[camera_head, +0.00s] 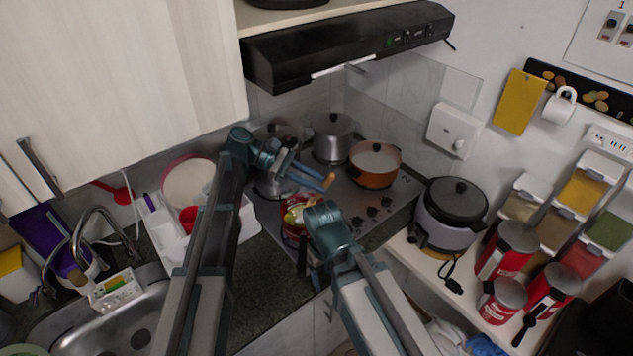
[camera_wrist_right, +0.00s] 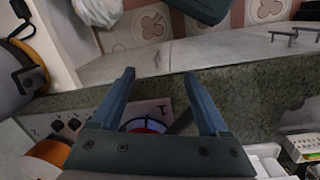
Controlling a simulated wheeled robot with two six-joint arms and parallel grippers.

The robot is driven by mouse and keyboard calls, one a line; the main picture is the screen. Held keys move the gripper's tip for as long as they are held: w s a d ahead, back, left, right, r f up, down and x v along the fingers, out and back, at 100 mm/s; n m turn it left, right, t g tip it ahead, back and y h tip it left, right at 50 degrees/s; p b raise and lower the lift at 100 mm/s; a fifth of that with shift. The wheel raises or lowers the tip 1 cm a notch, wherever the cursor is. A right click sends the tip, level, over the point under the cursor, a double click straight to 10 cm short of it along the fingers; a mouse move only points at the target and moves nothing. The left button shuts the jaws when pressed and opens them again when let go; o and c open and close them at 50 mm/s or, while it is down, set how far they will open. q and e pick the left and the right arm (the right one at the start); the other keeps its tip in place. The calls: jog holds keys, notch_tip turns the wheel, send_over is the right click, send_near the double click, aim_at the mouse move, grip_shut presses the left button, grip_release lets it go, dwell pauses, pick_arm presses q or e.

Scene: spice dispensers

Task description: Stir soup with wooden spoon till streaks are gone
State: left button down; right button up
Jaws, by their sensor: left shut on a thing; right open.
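The orange pot (camera_head: 375,165) stands on the back right of the stove with pale soup in it; streaks are too small to tell. My left gripper (camera_head: 322,180) is shut on a light wooden thing, seemingly the wooden spoon (camera_head: 329,180), which shows just past its fingertips. It is left of the orange pot and apart from it in the picture. Most of the spoon is hidden. My right gripper (camera_wrist_right: 160,76) is open and empty in the right wrist view. In the head view its wrist is over the stove's front, beside the red pan. Part of the orange pot shows in the wrist view (camera_wrist_right: 45,155).
A red pan (camera_head: 291,232) sits at the front left of the stove (camera_head: 392,200). A steel pot (camera_head: 333,140) stands at the back. A rice cooker (camera_head: 450,205) and red canisters (camera_head: 506,250) stand right. The range hood (camera_head: 340,45) hangs above.

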pick_arm(q)
jog(key=r+p, duration=0.5)
jog(key=shift+w, duration=0.2)
